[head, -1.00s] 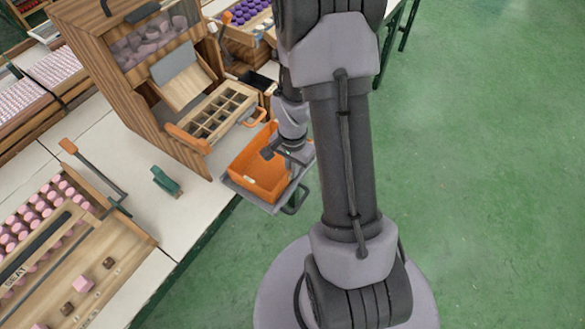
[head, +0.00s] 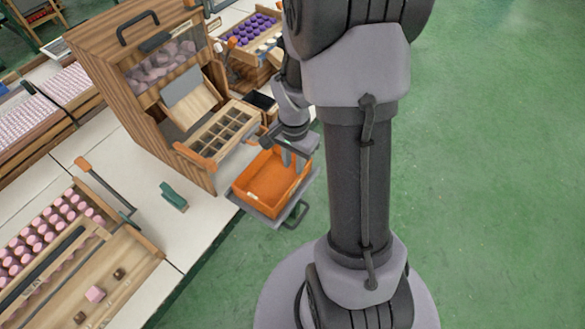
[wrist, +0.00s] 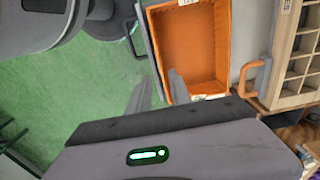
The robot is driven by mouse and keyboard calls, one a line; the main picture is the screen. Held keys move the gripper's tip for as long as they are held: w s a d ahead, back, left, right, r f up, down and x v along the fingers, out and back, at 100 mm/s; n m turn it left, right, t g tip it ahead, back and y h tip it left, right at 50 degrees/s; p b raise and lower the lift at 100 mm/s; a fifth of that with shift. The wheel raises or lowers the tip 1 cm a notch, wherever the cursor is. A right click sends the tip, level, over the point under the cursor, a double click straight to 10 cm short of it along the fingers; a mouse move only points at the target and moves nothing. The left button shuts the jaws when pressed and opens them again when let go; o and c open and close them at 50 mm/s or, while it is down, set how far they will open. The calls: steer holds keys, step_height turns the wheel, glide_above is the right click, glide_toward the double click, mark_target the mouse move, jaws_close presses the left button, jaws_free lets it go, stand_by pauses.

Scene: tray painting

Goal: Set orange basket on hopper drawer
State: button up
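My gripper (head: 290,158) is over the basket's far right side. In the wrist view the basket (wrist: 190,45) lies beyond the fingertips. My gripper (wrist: 160,82) is open there, with one finger over the basket's inside and the other outside its wall, and nothing held. The head view hides part of the far rim behind my gripper.
A green object (head: 173,196) lies on the white worktop. A wooden board with pink pieces (head: 60,240) is at lower left. Green floor is clear at right.

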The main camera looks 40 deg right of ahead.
steer(key=a+r+n+t, duration=0.1)
steer(key=a+r+n, duration=0.1)
steer(key=a+r, duration=0.35)
steer(key=a+r+n+t, duration=0.1)
steer(key=a+r+n, duration=0.1)
steer(key=r, duration=0.6)
steer(key=s+a+r+n+t+y, duration=0.2)
steer(key=s+a+r+n, duration=0.3)
steer(key=s+a+r, duration=0.5)
steer(key=shift+s+a+n+t, duration=0.2)
steer(key=shift+a+n+t, duration=0.1)
steer(key=shift+a+t, duration=0.5)
steer(key=f+b, duration=0.2)
steer(key=shift+d+f+b, duration=0.2)
steer(key=shift+f+b, duration=0.2)
